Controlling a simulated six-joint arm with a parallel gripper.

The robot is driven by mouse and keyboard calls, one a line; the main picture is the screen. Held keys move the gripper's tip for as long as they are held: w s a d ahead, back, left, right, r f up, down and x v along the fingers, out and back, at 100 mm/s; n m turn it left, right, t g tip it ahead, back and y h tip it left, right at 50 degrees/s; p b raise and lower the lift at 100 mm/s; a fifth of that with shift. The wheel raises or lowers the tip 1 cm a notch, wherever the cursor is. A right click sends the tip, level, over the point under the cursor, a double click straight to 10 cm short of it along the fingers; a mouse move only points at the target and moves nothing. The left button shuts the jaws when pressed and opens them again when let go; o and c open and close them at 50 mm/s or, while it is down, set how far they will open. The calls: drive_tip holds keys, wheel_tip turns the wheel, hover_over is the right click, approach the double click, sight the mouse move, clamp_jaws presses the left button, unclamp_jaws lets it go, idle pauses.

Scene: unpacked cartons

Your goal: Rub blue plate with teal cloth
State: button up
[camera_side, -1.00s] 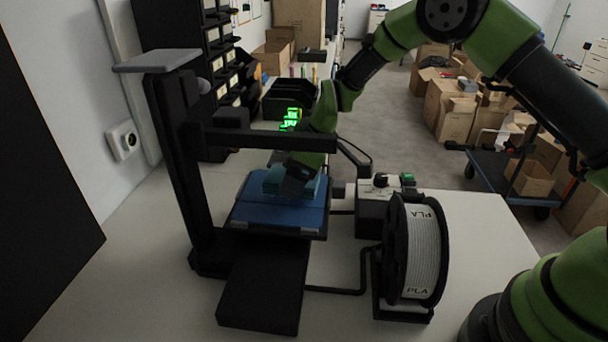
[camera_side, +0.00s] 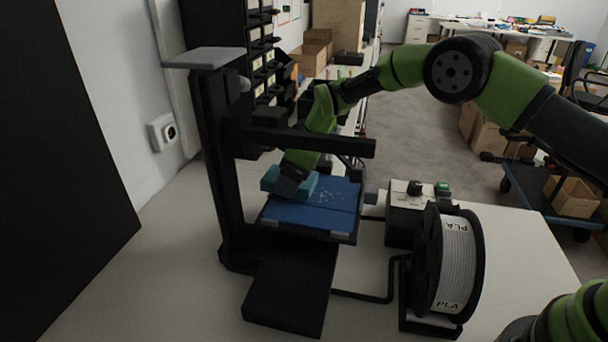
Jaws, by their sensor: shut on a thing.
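The blue plate (camera_side: 312,216) lies flat on the bed of a black 3D printer, with grey clips at its edges. Small pale specks show on its right rear part. The teal cloth (camera_side: 270,178) is a folded pad at the left rear of the plate. My gripper (camera_side: 290,184) is shut on the teal cloth and tilted down over it. The cloth appears to rest on the plate, but its underside is hidden. The fingertips are partly hidden by the cloth and the dark gripper body.
The black printer frame (camera_side: 222,170) stands left of the plate, and its horizontal arm (camera_side: 310,142) crosses close above my gripper. A control box (camera_side: 405,205) and a white PLA spool (camera_side: 455,262) stand to the right. The white table (camera_side: 175,290) is clear at front left.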

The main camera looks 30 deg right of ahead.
sight(344, 198)
drive_tip(key=shift+f, duration=0.15)
drive_tip(key=shift+s+d+f, duration=0.15)
drive_tip(key=shift+s+d, duration=1.15)
drive_tip(key=shift+s+d+f, duration=0.15)
drive_tip(key=shift+s+d, duration=2.25)
drive_tip(key=shift+d, duration=0.05)
drive_tip(key=shift+c, duration=0.7)
drive_tip(key=shift+s+d, duration=0.1)
drive_tip(key=shift+c, duration=0.9)
drive_tip(key=shift+r, duration=3.15)
drive_tip(key=shift+r, duration=1.5)
